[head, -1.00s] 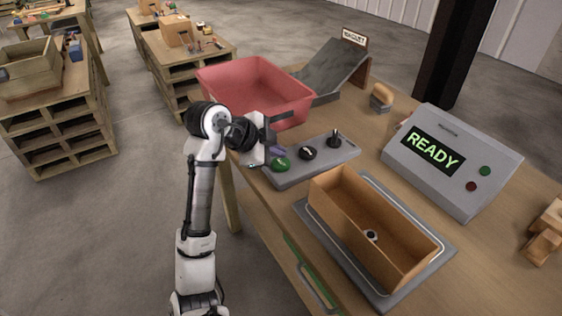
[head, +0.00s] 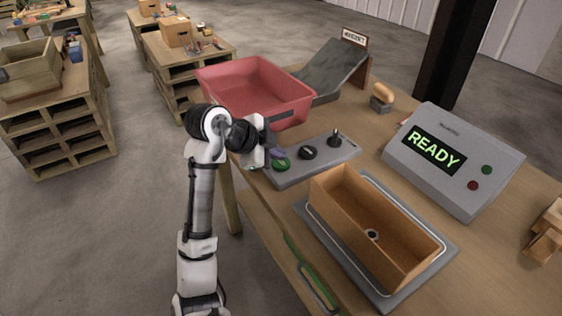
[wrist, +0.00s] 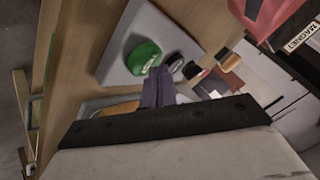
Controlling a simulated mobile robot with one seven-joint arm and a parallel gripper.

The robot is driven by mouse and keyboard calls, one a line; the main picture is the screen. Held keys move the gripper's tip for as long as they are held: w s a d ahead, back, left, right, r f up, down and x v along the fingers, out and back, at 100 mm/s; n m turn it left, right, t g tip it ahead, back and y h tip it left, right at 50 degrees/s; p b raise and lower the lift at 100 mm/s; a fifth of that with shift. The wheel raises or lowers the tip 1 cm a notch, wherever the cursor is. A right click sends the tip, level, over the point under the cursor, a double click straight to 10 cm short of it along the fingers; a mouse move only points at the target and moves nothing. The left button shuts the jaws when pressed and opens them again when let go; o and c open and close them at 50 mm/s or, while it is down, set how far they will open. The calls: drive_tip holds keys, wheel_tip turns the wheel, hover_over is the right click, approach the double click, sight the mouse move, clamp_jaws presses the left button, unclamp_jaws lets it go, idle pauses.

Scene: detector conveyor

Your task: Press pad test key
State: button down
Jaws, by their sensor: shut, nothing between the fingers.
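A grey control panel (head: 318,172) on the table carries a green button (head: 281,165), a black knob (head: 307,153) and a black upright lever (head: 334,139). I cannot read any label naming the test key. My gripper (head: 277,153) is shut and empty, with its purple-grey fingertips close to the green button. In the wrist view the shut fingers (wrist: 158,88) show just beside the green button (wrist: 144,56). I cannot tell whether they touch it. A grey console (head: 453,165) shows READY in green letters, with a green and a red button on it.
An open wooden box (head: 335,188) stands on a grey pad (head: 440,256) in front of the panel. A red bin (head: 212,84) and a dark ramp (head: 333,72) with a sign stand behind. A wood-handled block (head: 381,98) lies near the console. A dark post rises behind.

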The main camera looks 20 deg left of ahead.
sight(277, 163)
drive_tip(key=shift+f+b, duration=0.4)
idle(0.3)
drive_tip(key=shift+r, duration=0.1)
drive_tip(key=shift+r+p, duration=0.6)
drive_tip(key=shift+r, duration=0.15)
drive_tip(key=shift+r+p, duration=1.75)
drive_tip(key=shift+r, duration=0.75)
